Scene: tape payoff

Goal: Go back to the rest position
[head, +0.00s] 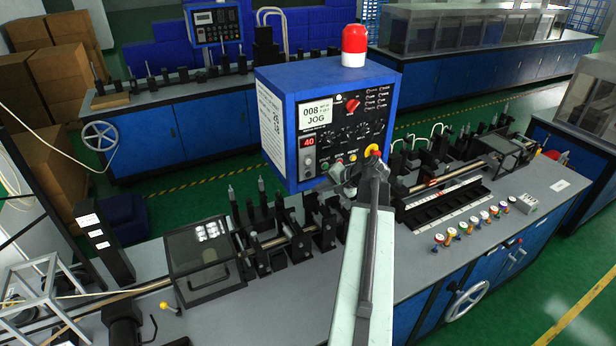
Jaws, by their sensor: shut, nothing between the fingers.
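My arm reaches up from the bottom middle of the head view to the front of a blue control box with a screen reading "008 JOG" (316,113). My gripper (341,176) is small and partly hidden by my own arm. It is shut with nothing seen in it, near the box's lower edge. I cannot tell whether it touches the box. A red button with a yellow ring (371,150) sits at the box's lower right, just above my arm's bend.
A red lamp (354,45) tops the box. Black fixtures (272,240) and a clear-lidded cover (205,262) stand on the grey bench (420,265). Several coloured knobs (470,226) line its right front. A handwheel (466,302) juts from the bench front. Green floor is open at right.

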